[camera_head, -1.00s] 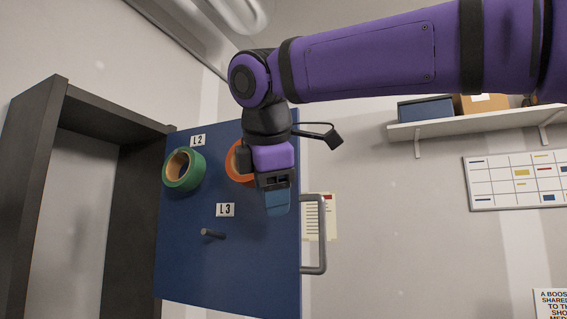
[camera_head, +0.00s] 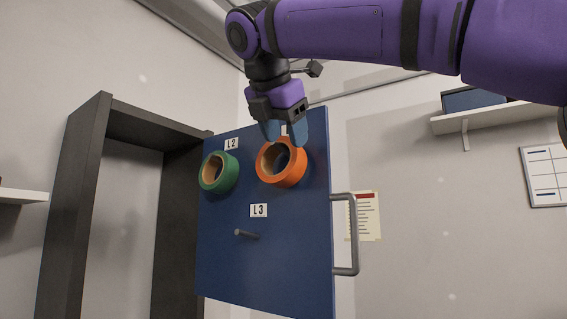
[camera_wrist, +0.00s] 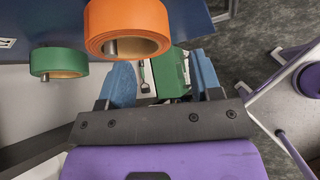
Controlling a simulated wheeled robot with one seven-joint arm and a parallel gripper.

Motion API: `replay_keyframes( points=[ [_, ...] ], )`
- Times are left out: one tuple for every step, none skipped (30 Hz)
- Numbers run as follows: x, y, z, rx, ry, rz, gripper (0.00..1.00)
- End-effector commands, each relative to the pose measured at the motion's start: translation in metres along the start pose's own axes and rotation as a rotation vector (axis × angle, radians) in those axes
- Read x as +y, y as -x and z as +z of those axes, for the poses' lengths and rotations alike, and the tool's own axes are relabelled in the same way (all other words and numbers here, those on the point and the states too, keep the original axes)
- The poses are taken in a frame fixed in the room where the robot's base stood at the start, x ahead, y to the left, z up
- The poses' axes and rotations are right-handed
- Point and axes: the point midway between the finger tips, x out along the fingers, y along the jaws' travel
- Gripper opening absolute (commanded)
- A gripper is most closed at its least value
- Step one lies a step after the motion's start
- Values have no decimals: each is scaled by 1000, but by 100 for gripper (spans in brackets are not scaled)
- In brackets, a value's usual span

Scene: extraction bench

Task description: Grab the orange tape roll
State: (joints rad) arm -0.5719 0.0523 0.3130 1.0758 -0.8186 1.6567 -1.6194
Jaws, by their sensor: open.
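The orange tape roll (camera_head: 282,162) hangs on the blue panel (camera_head: 290,240), at its upper right in the head view. My gripper (camera_head: 286,132) points down just above the orange roll in the head view. Its blue fingers are apart, and nothing is held between them. In the wrist view my gripper (camera_wrist: 160,80) has its fingertips close to the lower edge of the orange roll. I cannot tell whether they touch it.
A green tape roll (camera_head: 219,172) hangs left of the orange one, under the L2 label (camera_head: 231,144). A bare peg (camera_head: 246,234) sticks out below the L3 label (camera_head: 258,210). A grey handle (camera_head: 354,235) is at the panel's right edge. A dark frame (camera_head: 88,200) stands left.

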Motion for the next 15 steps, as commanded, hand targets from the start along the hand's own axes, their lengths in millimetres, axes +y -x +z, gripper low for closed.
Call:
replay_keyframes(
  points=[
    [-1, -5, 0, -1, -1, -2, 59],
    [-1, -7, 0, 0, -1, -2, 59],
    [-1, -9, 0, 0, -1, -1, 59],
    [-1, -11, 0, 1, -2, 0, 59],
    [-1, -12, 0, 1, -2, 0, 59],
    [-1, -14, 0, 1, -2, -1, 59],
    [0, -17, 1, 1, -2, -2, 59],
    [0, -20, 1, 1, -2, -3, 59],
    [0, -25, 1, 0, -2, -3, 59],
    [0, -30, 1, 0, -2, -3, 59],
    [0, -34, 1, 0, -2, -3, 59],
    [0, -40, 1, 0, -1, -2, 59],
    [0, -45, 2, 0, -2, -3, 59],
    [0, -48, 2, 0, -2, -3, 59],
    [1, -53, 2, 0, -2, -2, 59]
  ],
)
